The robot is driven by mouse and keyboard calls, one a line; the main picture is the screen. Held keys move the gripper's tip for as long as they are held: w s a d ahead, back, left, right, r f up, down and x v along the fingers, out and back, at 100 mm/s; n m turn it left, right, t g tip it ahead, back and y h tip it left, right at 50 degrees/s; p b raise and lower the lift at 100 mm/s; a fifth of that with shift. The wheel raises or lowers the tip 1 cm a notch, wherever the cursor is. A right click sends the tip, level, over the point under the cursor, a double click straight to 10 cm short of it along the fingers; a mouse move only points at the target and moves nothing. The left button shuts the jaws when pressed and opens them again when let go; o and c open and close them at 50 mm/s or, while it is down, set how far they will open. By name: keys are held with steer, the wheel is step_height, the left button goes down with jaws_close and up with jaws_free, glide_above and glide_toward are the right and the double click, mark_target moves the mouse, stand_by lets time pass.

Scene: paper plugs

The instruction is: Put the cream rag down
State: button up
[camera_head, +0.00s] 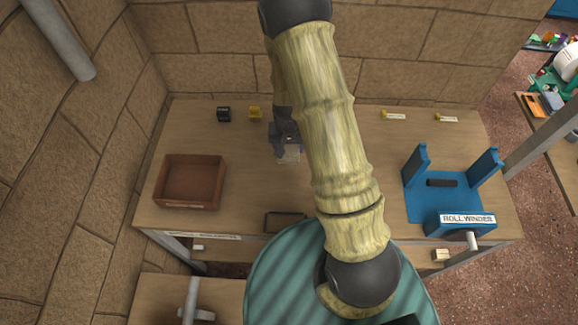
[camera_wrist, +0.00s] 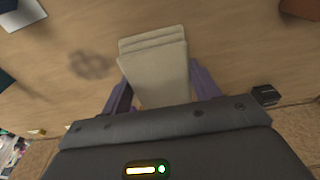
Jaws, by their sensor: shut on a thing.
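The cream rag (camera_wrist: 155,65) looks like a flat, folded stack of pale layers between the two purple fingers in the wrist view. My gripper (camera_wrist: 158,88) is shut on it. In the head view my gripper (camera_head: 286,138) is over the back middle of the wooden table (camera_head: 250,185), and the rag (camera_head: 289,155) shows as a small pale patch below it. A soft shadow lies on the table beside the rag in the wrist view. I cannot tell exactly how high the rag is above the table.
A brown open box (camera_head: 190,182) stands at the left. A blue roll winder (camera_head: 452,195) stands at the right. A black block (camera_head: 223,114) and a yellow block (camera_head: 254,113) are at the back. Yellow-and-white labels (camera_head: 394,116) lie back right. A dark frame (camera_head: 285,220) is at the front edge.

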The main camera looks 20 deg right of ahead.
steer(key=shift+f, duration=0.1)
steer(key=p, duration=0.1)
glide_above(289, 168)
steer(key=shift+a+f, duration=0.1)
steer(key=shift+f, duration=2.75)
steer(key=shift+f, duration=0.1)
steer(key=shift+f+p, duration=0.7)
steer(key=shift+f, duration=1.3)
steer(key=shift+f, duration=0.15)
steer(key=o, duration=0.9)
steer(key=shift+s, duration=0.1)
steer(key=shift+o, duration=0.2)
steer(key=shift+s+a+r+b, duration=0.15)
steer(key=shift+r+b, duration=0.35)
steer(key=shift+r, duration=1.55)
steer(key=shift+s+r+b, duration=0.3)
steer(key=shift+r+b, duration=0.15)
steer(key=shift+r, duration=1.6)
steer(key=shift+s+a+r+b, duration=0.15)
steer(key=shift+r+b, duration=0.35)
steer(key=shift+r, duration=1.55)
